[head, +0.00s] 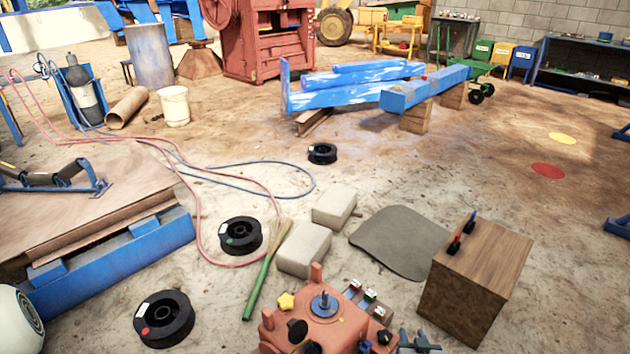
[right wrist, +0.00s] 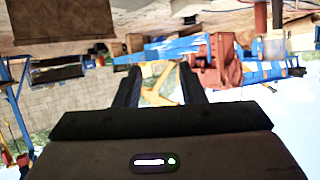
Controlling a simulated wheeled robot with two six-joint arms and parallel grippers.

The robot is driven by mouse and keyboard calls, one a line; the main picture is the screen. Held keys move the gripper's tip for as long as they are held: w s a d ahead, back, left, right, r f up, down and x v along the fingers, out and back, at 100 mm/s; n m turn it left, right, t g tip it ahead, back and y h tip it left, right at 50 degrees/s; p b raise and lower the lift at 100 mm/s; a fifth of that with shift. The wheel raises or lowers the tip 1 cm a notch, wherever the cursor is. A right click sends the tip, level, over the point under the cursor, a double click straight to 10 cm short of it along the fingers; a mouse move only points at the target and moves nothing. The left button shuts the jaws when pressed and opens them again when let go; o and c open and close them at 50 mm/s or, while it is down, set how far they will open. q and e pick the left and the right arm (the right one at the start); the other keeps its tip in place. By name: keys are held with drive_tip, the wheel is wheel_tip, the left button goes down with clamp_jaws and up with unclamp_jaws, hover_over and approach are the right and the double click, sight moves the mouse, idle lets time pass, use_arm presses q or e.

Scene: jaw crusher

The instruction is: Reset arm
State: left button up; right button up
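My right gripper shows in the right wrist view (right wrist: 160,84), which is upside down. Its two dark fingers stand apart with nothing between them, and scenery shows through the gap. In the head view, a small dark pronged shape that appears to be this gripper (head: 418,341) is at the bottom edge, between the orange-red machine (head: 322,330) and the wooden box (head: 475,285). The rest of the right arm is cut off there. My left gripper is not seen. A white rounded part at the lower left edge may be mine.
Black spools (head: 164,318), pale blocks (head: 304,248), a green-handled broom (head: 262,280) and a grey mat (head: 402,243) lie on the floor ahead. Red and blue hoses cross at left. Blue beams (head: 345,98) and a red crusher (head: 268,42) stand farther back. The floor at right is mostly clear.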

drive_tip(key=s+d+f+g+p, duration=0.2)
drive_tip(key=s+f+g+p, duration=0.1)
drive_tip(key=s+f, duration=0.4)
drive_tip(key=s+d+f+g+p, duration=0.2)
drive_tip(key=s+f+p, duration=0.15)
drive_tip(key=s, duration=0.65)
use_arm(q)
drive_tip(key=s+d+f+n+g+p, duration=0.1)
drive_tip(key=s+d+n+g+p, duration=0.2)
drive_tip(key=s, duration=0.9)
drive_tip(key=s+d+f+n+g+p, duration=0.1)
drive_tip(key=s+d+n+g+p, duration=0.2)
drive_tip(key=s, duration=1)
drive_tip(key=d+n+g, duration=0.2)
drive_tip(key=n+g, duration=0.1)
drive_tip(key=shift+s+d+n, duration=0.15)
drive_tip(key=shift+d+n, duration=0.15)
use_arm(e)
drive_tip(key=s+d+f+g, duration=0.1)
drive_tip(key=s+f+g, duration=0.1)
drive_tip(key=s, duration=0.7)
drive_tip(key=s+d+f+g, duration=0.2)
drive_tip(key=s, duration=0.7)
drive_tip(key=s+d+f+g+h, duration=0.1)
drive_tip(key=s+d+f+g, duration=0.1)
drive_tip(key=s, duration=0.7)
drive_tip(key=shift+f+n+g, duration=0.3)
drive_tip(key=shift+f+n, duration=0.1)
